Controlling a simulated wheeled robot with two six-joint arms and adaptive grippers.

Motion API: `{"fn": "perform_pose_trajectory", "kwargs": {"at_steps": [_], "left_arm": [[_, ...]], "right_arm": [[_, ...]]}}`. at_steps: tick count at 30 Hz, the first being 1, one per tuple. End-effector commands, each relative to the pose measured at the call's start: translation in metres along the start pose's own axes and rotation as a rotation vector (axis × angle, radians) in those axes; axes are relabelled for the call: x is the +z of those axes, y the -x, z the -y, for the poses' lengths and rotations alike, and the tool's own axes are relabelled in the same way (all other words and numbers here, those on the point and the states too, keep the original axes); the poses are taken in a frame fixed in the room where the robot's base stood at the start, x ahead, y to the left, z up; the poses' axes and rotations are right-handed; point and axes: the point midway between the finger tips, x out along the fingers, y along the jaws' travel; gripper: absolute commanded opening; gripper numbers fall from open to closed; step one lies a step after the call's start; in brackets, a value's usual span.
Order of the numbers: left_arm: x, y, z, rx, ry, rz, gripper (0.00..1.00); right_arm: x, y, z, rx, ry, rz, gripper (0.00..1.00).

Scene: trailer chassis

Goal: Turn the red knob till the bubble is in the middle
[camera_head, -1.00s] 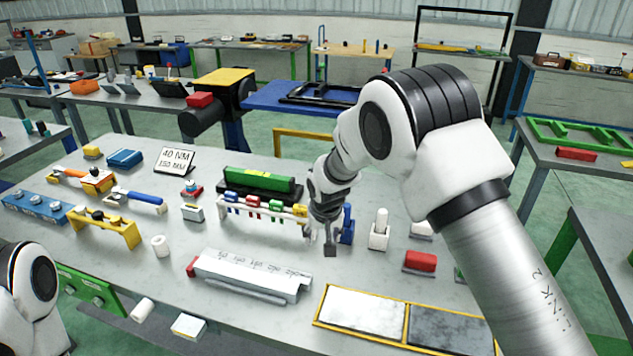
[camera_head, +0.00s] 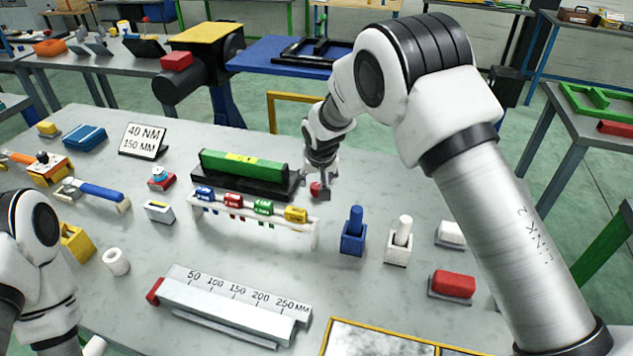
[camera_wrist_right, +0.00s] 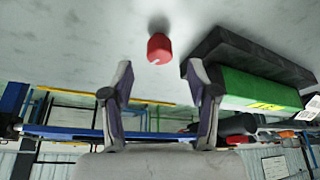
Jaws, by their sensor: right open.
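The red knob (camera_head: 316,189) is small and stands at the right end of the level, a green block (camera_head: 262,172) on a black base (camera_head: 250,186). In the right wrist view the red knob (camera_wrist_right: 159,47) lies beyond the fingertips, roughly centred between them, with the green block (camera_wrist_right: 262,92) to its right. My right gripper (camera_head: 320,183) is over the knob in the head view; its open fingers show in the wrist view (camera_wrist_right: 161,80) with nothing between them. The yellow window (camera_head: 240,158) is too small to show where the bubble is. My left gripper is out of view.
A white rack (camera_head: 314,233) with several coloured tags stands in front of the level. A blue block (camera_head: 353,240) and a white block (camera_head: 399,248) with upright pegs stand to the right. Bare table top lies right of the knob.

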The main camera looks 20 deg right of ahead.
Motion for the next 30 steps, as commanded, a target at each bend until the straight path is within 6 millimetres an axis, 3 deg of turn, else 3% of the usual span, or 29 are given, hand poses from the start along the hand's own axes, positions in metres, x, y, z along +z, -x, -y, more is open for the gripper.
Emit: {"fn": "perform_pose_trajectory", "kwargs": {"at_steps": [6, 14, 15, 20, 30], "left_arm": [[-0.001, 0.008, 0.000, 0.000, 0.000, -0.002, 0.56], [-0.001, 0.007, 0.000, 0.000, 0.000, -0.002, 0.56], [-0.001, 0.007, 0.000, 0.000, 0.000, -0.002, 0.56], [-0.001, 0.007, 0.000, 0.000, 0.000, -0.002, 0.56], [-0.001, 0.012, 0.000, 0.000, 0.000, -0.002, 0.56]], "right_arm": [[0.000, -0.035, 0.000, 0.000, 0.000, 0.001, 0.59], [0.001, -0.042, 0.000, 0.000, 0.000, 0.000, 0.59], [0.001, -0.041, 0.000, 0.000, 0.000, 0.000, 0.56], [0.001, -0.041, 0.000, 0.000, 0.000, 0.000, 0.00], [0.001, -0.041, -0.001, -0.007, 0.015, 0.001, 0.00]]}}
